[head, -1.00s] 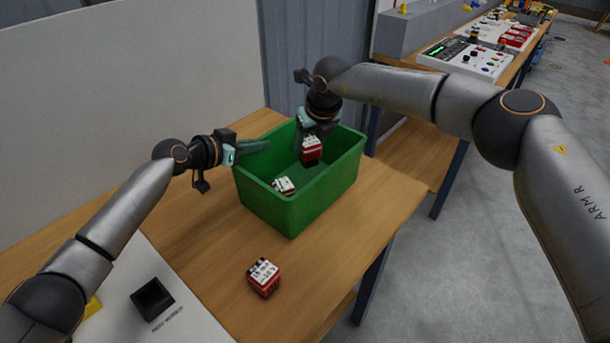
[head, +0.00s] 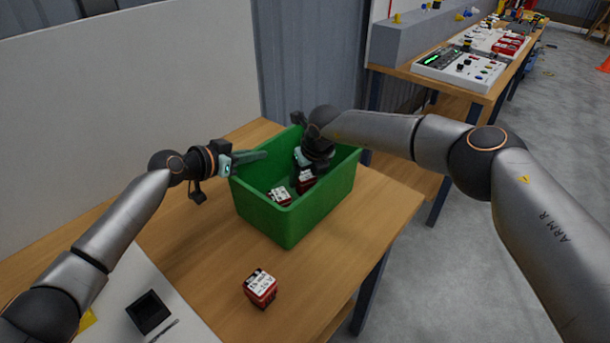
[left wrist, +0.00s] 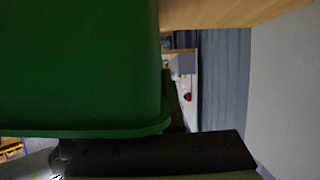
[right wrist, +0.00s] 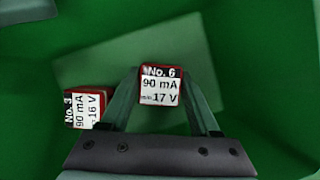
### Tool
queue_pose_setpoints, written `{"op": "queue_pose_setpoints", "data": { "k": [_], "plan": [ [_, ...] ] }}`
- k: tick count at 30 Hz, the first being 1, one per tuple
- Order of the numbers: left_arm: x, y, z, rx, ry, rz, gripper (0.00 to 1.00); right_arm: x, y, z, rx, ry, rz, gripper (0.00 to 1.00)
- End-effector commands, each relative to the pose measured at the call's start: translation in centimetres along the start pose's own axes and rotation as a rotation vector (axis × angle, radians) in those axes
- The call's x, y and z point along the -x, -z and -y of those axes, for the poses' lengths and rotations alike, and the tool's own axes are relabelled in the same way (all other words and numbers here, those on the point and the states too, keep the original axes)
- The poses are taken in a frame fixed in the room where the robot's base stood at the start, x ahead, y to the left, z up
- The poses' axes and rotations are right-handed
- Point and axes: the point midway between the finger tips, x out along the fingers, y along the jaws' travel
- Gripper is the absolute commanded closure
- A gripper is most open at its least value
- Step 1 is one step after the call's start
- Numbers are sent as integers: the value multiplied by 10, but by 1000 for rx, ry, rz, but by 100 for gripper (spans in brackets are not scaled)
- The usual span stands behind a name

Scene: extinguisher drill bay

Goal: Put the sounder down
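My right gripper (head: 308,168) reaches down into the green bin (head: 265,217). Its fingers close against both sides of a red sounder with a white label, No. 6 (right wrist: 160,91), low in the bin; I cannot tell whether it touches the floor. The same sounder shows partly under the gripper in the head view (head: 306,182). Another sounder, No. 3 (right wrist: 88,108), lies in the bin to its left, also in the head view (head: 279,196). My left gripper (head: 250,157) is at the bin's left far rim; its finger opening is unclear.
A third red sounder (head: 260,288) stands on the wooden table (head: 365,222) in front of the bin. A black square holder (head: 149,312) is on a white board at the lower left. A second bench with panels (head: 460,68) stands behind right.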

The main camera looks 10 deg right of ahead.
Motion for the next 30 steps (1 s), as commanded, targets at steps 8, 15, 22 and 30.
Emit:
{"op": "queue_pose_setpoints", "data": {
  "k": [8,15,22,30],
  "plan": [
    [0,0,0,0,0,0,100,0,0,0,0,0,-1,13],
    [0,0,0,0,0,0,100,3,-2,0,0,0,0,13],
    [0,0,0,0,0,0,100,28,-2,1,2,0,2,13],
    [0,0,0,0,0,0,100,83,-2,0,1,-1,2,13]
  ]
}}
